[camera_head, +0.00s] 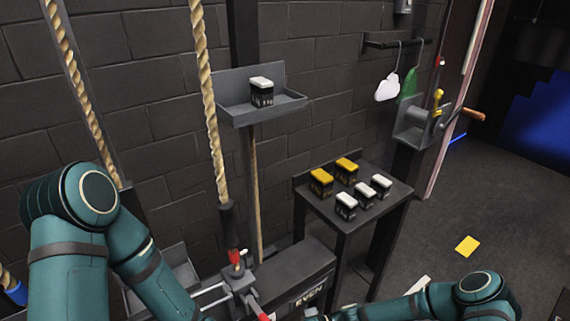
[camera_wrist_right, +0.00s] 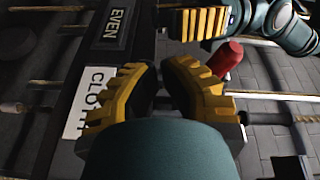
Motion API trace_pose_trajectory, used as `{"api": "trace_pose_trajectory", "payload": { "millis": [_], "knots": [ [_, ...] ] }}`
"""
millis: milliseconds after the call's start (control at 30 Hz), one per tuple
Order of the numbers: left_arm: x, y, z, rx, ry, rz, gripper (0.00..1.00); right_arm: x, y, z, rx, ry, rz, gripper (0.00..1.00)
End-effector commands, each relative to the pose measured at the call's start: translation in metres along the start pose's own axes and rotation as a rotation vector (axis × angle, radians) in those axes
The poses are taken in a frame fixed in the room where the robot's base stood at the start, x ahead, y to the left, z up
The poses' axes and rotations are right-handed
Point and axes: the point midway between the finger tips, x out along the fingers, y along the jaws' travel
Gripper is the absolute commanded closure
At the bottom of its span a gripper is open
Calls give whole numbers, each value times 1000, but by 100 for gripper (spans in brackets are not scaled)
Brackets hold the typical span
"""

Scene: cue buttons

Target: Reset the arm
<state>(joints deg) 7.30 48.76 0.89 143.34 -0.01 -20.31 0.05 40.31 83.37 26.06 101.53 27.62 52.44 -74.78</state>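My right gripper (camera_wrist_right: 160,72) shows in the right wrist view with two yellow-and-black fingers and a narrow gap between them. Nothing is seen held there. One ridged yellow finger of my left gripper (camera_wrist_right: 203,22) shows at the top of that view; its opening cannot be judged. A red handle (camera_wrist_right: 228,58) lies just beyond my right fingers; contact is unclear. In the head view my left arm (camera_head: 85,215) reaches down from the left and my right arm (camera_head: 475,290) sits low at the right. Both grippers are out of that view.
A red-tipped lever assembly (camera_head: 238,282) stands by a rail marked EVEN (camera_head: 305,302). A small table (camera_head: 345,222) bears several yellow- and white-topped black blocks; another block (camera_head: 262,92) sits on a wall shelf (camera_head: 290,106). Ropes (camera_head: 205,90) hang at left. Floor at right has open room.

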Motion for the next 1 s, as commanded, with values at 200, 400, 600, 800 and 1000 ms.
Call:
{"api": "trace_pose_trajectory", "payload": {
  "millis": [200, 400, 600, 800, 1000],
  "knots": [
    [0, 0, 0, 0, 0, 0, 53, -3, 19, 63, 281, -197, 542, 100],
    [0, 0, 0, 0, 0, 0, 53, -45, 14, 83, 375, -83, 986, 100],
    [0, 0, 0, 0, 0, 0, 53, -76, -12, 76, 366, 155, 1202, 100],
    [0, 0, 0, 0, 0, 0, 53, -85, -26, 70, 352, 279, 1244, 100],
    [0, 0, 0, 0, 0, 0, 53, -86, -27, 70, 354, 289, 1245, 100]
  ]
}}
